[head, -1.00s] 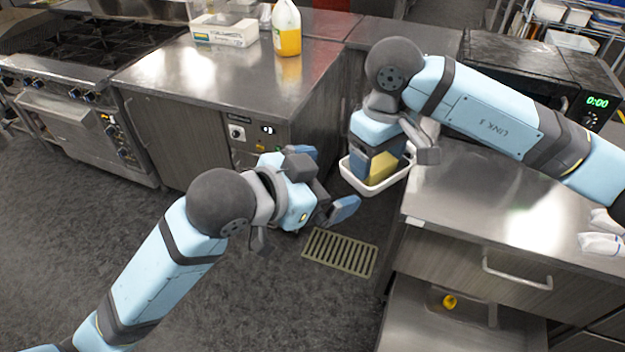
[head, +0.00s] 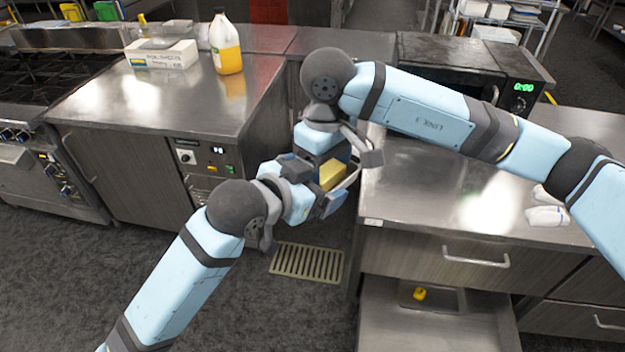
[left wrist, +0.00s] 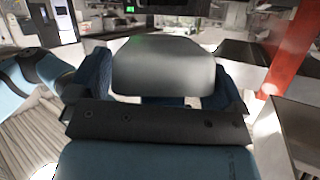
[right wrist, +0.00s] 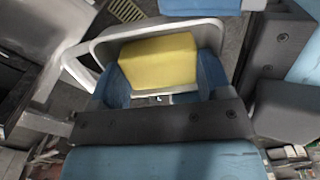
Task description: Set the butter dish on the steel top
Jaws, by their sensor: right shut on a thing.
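The butter dish (head: 349,182), pale with a yellow butter block (head: 332,174), hangs above the floor gap between two steel-topped counters. My right gripper (head: 326,160) is shut on it from above. In the right wrist view the dish (right wrist: 88,50) shows with the butter (right wrist: 158,62) between the blue fingers. My left gripper (head: 318,186) is open close to the dish's left side. In the left wrist view a pale rounded shape, apparently the dish (left wrist: 165,68), lies between its fingers; contact is unclear. The right steel top (head: 410,185) is beside the dish.
The left steel top (head: 170,100) holds a white box (head: 162,54) and a yellow-filled jug (head: 227,45). White cloths (head: 546,215) lie on the right steel top. An open drawer (head: 390,325) below it holds a small yellow item (head: 419,294). A floor grate (head: 308,262) lies below the grippers.

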